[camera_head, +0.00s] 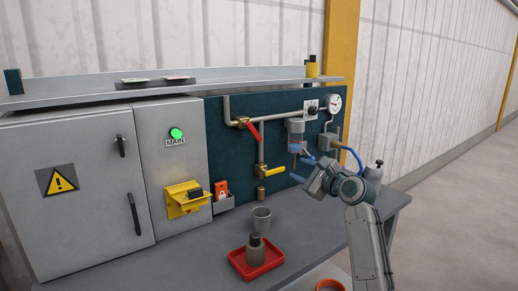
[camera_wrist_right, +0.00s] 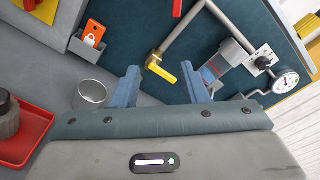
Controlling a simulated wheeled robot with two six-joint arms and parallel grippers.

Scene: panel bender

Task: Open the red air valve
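The red air valve has a red lever (camera_head: 254,131) on a brass body (camera_head: 240,121) in the grey pipe on the dark teal panel. Its lever slants down to the right in the head view. In the right wrist view only the end of the red lever (camera_wrist_right: 177,8) shows at the top edge. My right gripper (camera_head: 302,167) is to the right of and below the red lever, clear of it. Its two blue fingers are apart and empty in the right wrist view (camera_wrist_right: 160,68). My left gripper is not in view.
A yellow-handled valve (camera_head: 275,169) sits below the red one, between the fingers in the wrist view (camera_wrist_right: 162,72). A filter unit (camera_head: 296,132) and gauge (camera_head: 334,104) are to the right. A metal cup (camera_head: 261,218) and red tray (camera_head: 277,258) stand on the bench.

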